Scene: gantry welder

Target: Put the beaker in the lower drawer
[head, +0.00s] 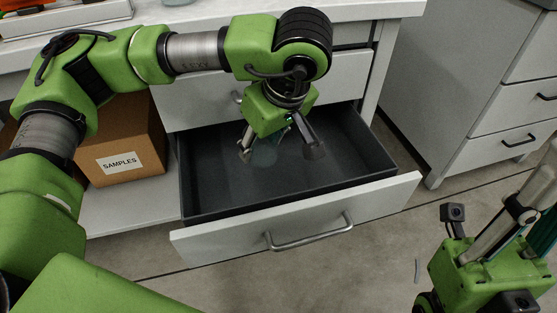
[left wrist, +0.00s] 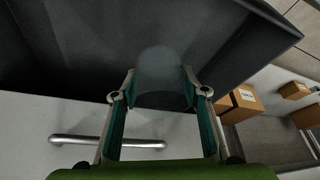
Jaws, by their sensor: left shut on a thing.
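The beaker (head: 264,156) is clear glass and hard to see against the dark drawer inside. It also shows faintly between the fingers in the left wrist view (left wrist: 162,68). My left gripper (head: 281,150) is shut on it and hangs over the open lower drawer (head: 372,191), pointing down. In the left wrist view its two teal-lined fingers (left wrist: 160,76) stand on either side of the glass. I cannot tell whether the beaker touches the drawer floor. My right gripper (head: 508,225) is partly in view at the lower right; its fingertips are cut off.
The drawer is pulled out, with a grey front and bar handle (head: 310,235). An upper drawer (head: 200,101) above it is shut. A cardboard box marked SAMPLES (head: 125,160) stands at left. Another drawer cabinet (head: 505,140) stands at right, with free floor between.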

